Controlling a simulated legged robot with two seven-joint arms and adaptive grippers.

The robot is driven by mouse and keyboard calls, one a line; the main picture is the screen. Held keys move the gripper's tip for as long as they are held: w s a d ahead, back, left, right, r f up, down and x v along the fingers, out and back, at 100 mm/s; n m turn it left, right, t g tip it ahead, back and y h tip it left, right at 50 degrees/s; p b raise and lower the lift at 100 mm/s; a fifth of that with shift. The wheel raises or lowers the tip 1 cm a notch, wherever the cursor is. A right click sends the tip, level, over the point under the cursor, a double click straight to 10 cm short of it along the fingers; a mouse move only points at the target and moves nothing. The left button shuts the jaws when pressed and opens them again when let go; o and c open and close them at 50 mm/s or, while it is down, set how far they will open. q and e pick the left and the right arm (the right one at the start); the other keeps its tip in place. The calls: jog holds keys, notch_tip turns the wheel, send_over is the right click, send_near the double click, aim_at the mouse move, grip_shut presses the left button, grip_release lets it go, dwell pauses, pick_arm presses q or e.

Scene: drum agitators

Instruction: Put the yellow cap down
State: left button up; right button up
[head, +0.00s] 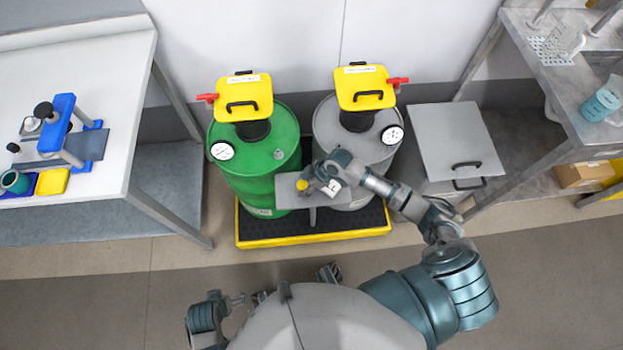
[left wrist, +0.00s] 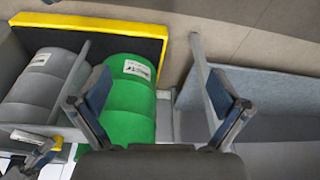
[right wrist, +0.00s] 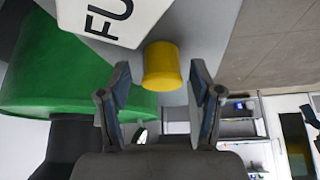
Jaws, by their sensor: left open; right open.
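The yellow cap (head: 301,185) sits on a small grey shelf (head: 288,198) in front of the two drums. In the right wrist view the cap (right wrist: 161,66) shows between the fingertips of my right gripper (right wrist: 160,75), with a gap on each side. My right gripper (head: 313,184) is open, just right of the cap in the head view. My left gripper (head: 238,299) is open and empty, low in the head view near my body. It also shows open in the left wrist view (left wrist: 160,88).
A green drum (head: 245,170) and a grey drum (head: 385,160) with yellow lids stand on a yellow-edged black pallet (head: 320,225). A white card (right wrist: 125,15) lies beside the cap. A white table (head: 90,85) stands left, a metal bench (head: 555,90) right. The front floor is clear.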

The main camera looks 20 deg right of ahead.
aim_at(303, 184)
jog(key=v, duration=0.2)
jog(key=p+v, duration=0.1)
jog(key=v, duration=0.3)
jog(key=shift+w+a+r, duration=0.1)
jog(key=shift+a, duration=0.2)
pick_arm(q)
jog(key=s+p+x, duration=0.1)
jog(key=x, duration=0.7)
jog(key=shift+s+a+f, duration=0.2)
jog(key=shift+s+a, duration=0.05)
jog(key=shift+s, duration=0.1)
pick_arm(e)
jog(key=shift+v, duration=2.85)
pick_arm(q)
jog(key=shift+d, duration=0.1)
pick_arm(e)
jog(key=shift+d, duration=0.15)
